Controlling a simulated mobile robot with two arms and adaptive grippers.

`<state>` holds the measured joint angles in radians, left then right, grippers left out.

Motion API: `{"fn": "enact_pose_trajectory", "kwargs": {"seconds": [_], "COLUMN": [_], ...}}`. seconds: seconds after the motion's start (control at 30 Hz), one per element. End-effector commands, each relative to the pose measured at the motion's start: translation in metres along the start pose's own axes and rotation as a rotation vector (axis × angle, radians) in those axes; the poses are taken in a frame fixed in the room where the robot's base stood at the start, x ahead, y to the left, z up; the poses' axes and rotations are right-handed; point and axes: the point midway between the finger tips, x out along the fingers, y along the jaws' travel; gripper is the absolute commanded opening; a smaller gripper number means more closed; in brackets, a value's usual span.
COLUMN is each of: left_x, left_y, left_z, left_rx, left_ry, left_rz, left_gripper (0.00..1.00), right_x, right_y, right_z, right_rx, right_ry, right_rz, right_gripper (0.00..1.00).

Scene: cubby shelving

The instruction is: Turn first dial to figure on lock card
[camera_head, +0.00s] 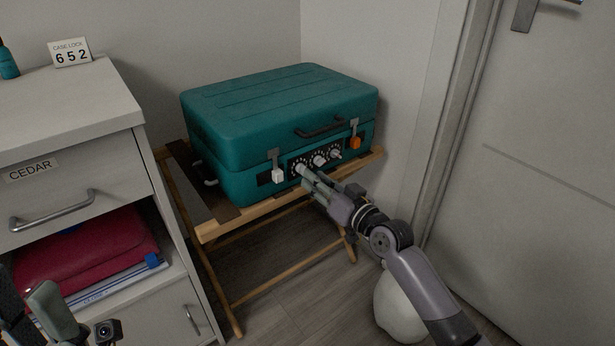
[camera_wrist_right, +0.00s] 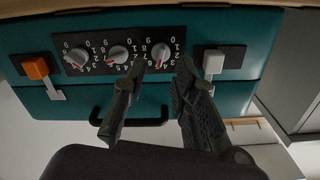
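The lock card (camera_head: 71,53) stands on the cabinet top and reads "CASE LOCK 652". A teal case (camera_head: 270,110) lies closed on a wooden folding stand, with a black panel of three grey dials on its front. The first dial (camera_wrist_right: 160,54), nearest the white latch, has a red pointer mark; its exact figure is unclear. My right gripper (camera_wrist_right: 160,68) is open, with one fingertip on each side of this dial and visible gaps. In the head view, my right gripper (camera_head: 304,178) partly covers it. My left gripper (camera_head: 38,306) is cut off at the bottom left.
The middle dial (camera_wrist_right: 119,54) and third dial (camera_wrist_right: 76,58) sit close beside the first. A white latch (camera_head: 278,174) and an orange latch (camera_head: 354,142) flank the panel. The cabinet (camera_head: 75,120) stands left of the stand (camera_head: 225,223); a door (camera_head: 545,170) is right.

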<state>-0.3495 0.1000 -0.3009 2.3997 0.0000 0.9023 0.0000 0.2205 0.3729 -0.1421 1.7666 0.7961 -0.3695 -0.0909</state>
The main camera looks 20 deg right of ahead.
Motion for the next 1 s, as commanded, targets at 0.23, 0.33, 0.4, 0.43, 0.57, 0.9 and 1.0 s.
{"fn": "enact_pose_trajectory", "kwargs": {"seconds": [0.23,0.33,0.4,0.43,0.57,0.9,1.0], "left_x": [-0.011,-0.013,-0.013,-0.013,-0.013,-0.013,-0.013], "left_y": [0.0,0.0,0.0,0.0,0.0,0.0,0.0], "left_z": [0.003,0.003,0.003,0.003,0.003,0.003,0.003], "left_rx": [0.001,0.001,0.001,0.001,0.0,0.0,0.0], "left_ry": [-0.001,-0.001,-0.002,-0.002,-0.002,-0.003,-0.004], "left_rz": [0.0,0.0,0.0,0.0,0.0,0.0,0.0], "left_gripper": [0.4,0.4,0.4,0.4,0.4,0.4,0.4], "right_x": [0.034,0.04,0.042,0.042,0.042,0.042,0.042], "right_y": [0.0,0.0,0.0,0.0,0.0,0.0,0.0], "right_z": [0.001,0.001,0.0,0.0,0.0,0.0,0.0], "right_rx": [0.0,-0.001,-0.001,-0.001,-0.001,-0.001,-0.001], "right_ry": [0.001,0.0,0.0,0.0,-0.001,-0.001,-0.001], "right_rz": [0.0,0.0,0.0,0.0,0.0,0.0,0.0], "right_gripper": [0.26,0.26,0.26,0.26,0.26,0.09,0.03]}}
